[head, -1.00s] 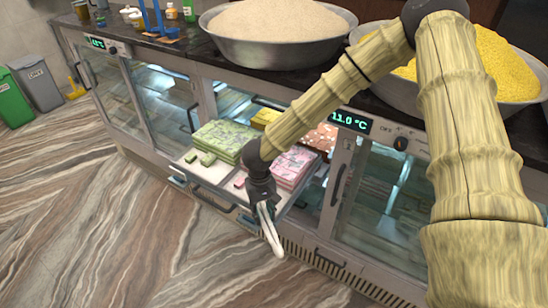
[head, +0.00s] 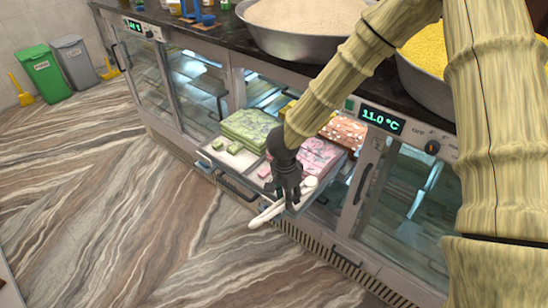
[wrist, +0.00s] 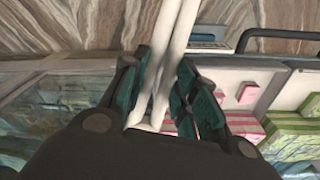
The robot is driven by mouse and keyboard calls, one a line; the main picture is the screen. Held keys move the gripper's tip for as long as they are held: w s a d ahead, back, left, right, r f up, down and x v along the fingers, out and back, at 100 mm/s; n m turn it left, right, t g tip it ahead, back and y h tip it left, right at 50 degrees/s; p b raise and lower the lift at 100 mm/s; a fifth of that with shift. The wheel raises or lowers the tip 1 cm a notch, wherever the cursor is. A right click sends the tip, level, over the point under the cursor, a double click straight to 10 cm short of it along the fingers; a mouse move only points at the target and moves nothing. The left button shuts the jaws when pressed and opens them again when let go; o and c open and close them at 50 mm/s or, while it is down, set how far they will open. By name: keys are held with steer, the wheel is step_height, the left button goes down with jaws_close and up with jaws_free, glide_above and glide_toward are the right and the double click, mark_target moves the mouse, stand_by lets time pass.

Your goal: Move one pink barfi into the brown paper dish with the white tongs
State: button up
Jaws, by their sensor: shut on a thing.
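My gripper (head: 288,196) is shut on the white tongs (head: 268,214), over the front edge of the pulled-out tray (head: 222,172). The tongs lie slantwise, with one end toward the lower left. In the wrist view the tongs' two arms (wrist: 172,60) run up between my gripper's fingers (wrist: 168,105). The pink barfi slab (head: 322,152) stands behind my gripper, partly hidden. A small loose pink barfi (head: 265,171) lies just left of my gripper, and pink pieces (wrist: 248,93) show right of the fingers in the wrist view. I cannot make out the brown paper dish.
Glass cabinet doors (head: 390,195) stand to the right, below a counter with a bowl of pale grains (head: 305,25). The striped floor (head: 120,200) in front is clear. Bins (head: 48,75) stand far left.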

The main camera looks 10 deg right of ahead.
steer(key=m, duration=0.2)
steer(key=r+m, duration=0.1)
steer(key=m, duration=0.1)
steer(key=m+h, duration=0.1)
steer(key=m, duration=0.1)
steer(key=shift+w+a+r+g, duration=0.25)
steer(key=shift+w+r+g, duration=0.15)
steer(key=m, duration=0.1)
steer(key=r+m+g, duration=0.1)
steer(key=m, duration=0.3)
steer(key=shift+w+a+r, duration=0.2)
steer(key=shift+w, duration=0.05)
steer(key=w+a+r+m+y, duration=0.1)
steer(key=r+m+y, duration=0.3)
steer(key=m, duration=0.7)
steer(key=w+a+r+m+y, duration=0.1)
steer(key=w+r+m+y, duration=0.2)
steer(key=m, duration=0.9)
steer(key=shift+r+g+y, duration=0.4)
steer(key=shift+r+y, duration=0.4)
steer(key=shift+r, duration=0.05)
steer(key=o, duration=0.6)
steer(key=shift+o, duration=0.7)
steer(key=shift+a+f, duration=0.1)
steer(key=shift+a, duration=0.05)
